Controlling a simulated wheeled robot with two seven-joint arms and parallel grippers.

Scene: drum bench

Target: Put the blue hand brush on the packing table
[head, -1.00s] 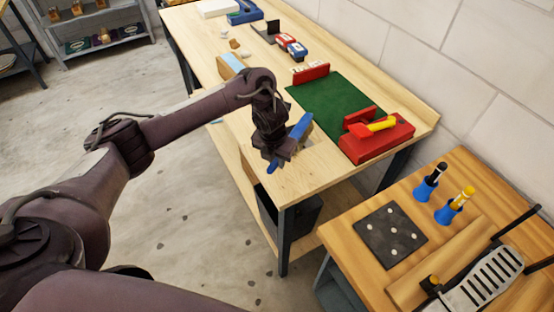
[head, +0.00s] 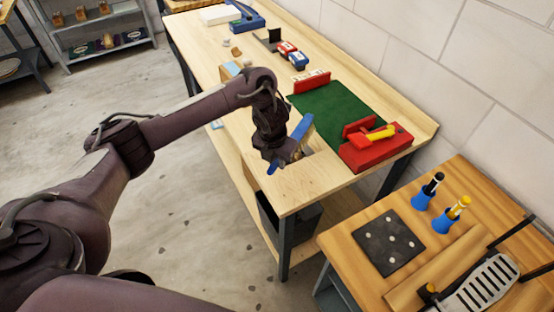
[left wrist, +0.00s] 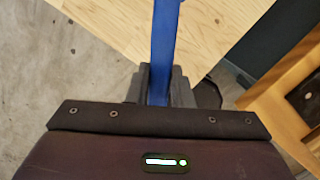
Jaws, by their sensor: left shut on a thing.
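My left gripper (head: 284,157) is shut on the blue hand brush (head: 303,128). In the left wrist view the blue bar (left wrist: 165,45) runs up from between the dark fingers (left wrist: 157,88), over the pale tabletop (left wrist: 205,30). My right gripper is not in view.
The long table holds a green mat (head: 333,112), a red holder with a yellow item (head: 372,152) and small boxes farther back. Its near corner is clear. A second wooden table (head: 375,285) at right carries a black dotted plate (head: 388,242) and blue cups (head: 421,197).

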